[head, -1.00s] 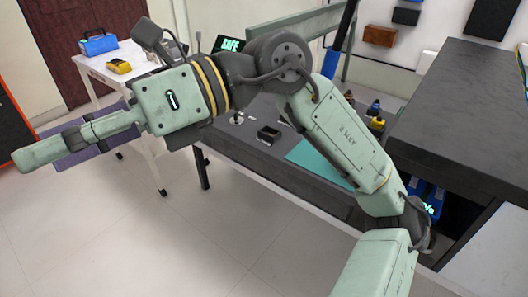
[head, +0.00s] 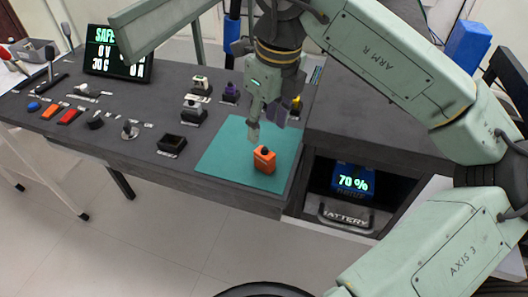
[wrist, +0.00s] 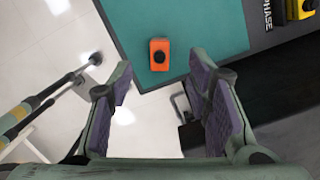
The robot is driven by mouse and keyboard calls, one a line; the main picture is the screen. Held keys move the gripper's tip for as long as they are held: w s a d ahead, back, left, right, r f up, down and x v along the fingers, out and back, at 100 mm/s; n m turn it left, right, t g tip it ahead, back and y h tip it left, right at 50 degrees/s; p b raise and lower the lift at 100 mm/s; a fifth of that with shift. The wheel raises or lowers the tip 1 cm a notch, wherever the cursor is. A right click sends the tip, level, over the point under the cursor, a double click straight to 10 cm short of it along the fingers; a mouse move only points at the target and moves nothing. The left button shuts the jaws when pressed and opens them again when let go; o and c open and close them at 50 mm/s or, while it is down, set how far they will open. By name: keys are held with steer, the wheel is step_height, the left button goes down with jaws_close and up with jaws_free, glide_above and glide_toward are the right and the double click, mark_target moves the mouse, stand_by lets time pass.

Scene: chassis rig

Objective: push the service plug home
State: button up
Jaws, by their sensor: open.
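An orange block with a black round knob on top, seemingly the service plug (head: 264,160), stands on the teal mat (head: 222,150) near its front right part. In the wrist view the plug (wrist: 159,57) lies just beyond the gap between my fingertips. My gripper (head: 265,122) points down above the mat, open and empty, apart from the plug. Its purple-padded fingers spread wide in the wrist view (wrist: 160,82). A dark square open-topped holder (head: 171,145) sits on the bench left of the mat; I cannot tell whether it is the plug's socket.
Connectors with grey, purple and yellow parts stand behind the mat, including a purple one (head: 230,93). Switches and buttons line the bench's left part, below a display (head: 118,53) reading SAFE. A battery unit (head: 352,180) showing 70 % sits in a bay at right.

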mark_target(265, 149)
step_height(265, 149, down, 2)
steer(key=shift+a, duration=0.1)
steer(key=shift+f+p, duration=1.05)
steer(key=shift+f, duration=1.75)
jaws_close()
